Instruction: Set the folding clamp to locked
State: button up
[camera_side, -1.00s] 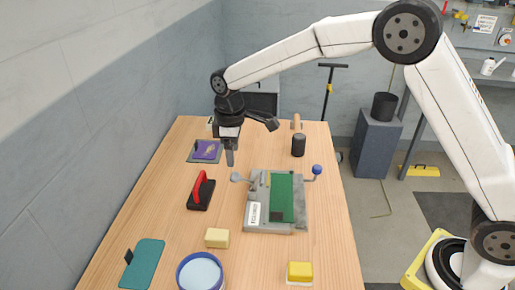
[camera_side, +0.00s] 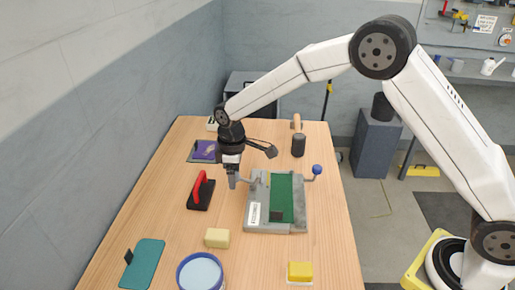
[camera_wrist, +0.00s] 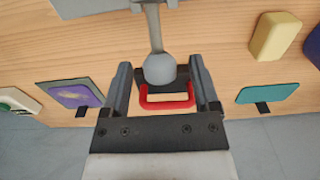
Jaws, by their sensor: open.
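The grey fixture (camera_side: 262,227) with a green pad (camera_side: 281,200) stands on the wooden table. A grey lever (camera_wrist: 155,25) with a rounded grey knob (camera_wrist: 160,69) sticks out from its left side. A second lever with a blue ball (camera_side: 317,169) sticks out on the right. Which of these levers is the folding clamp is not marked. My gripper (camera_side: 233,184) is low at the fixture's left edge. In the wrist view the fingers of my gripper (camera_wrist: 161,75) are open, one on each side of the grey knob. In the side view the gripper mostly covers this knob.
A black tool with a red handle (camera_side: 200,187) stands close left of the gripper. A yellow block (camera_side: 217,238), a round blue-rimmed tub (camera_side: 200,272) and a teal pad (camera_side: 143,265) lie nearer the front.

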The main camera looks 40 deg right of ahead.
grip_shut()
dwell(1.4)
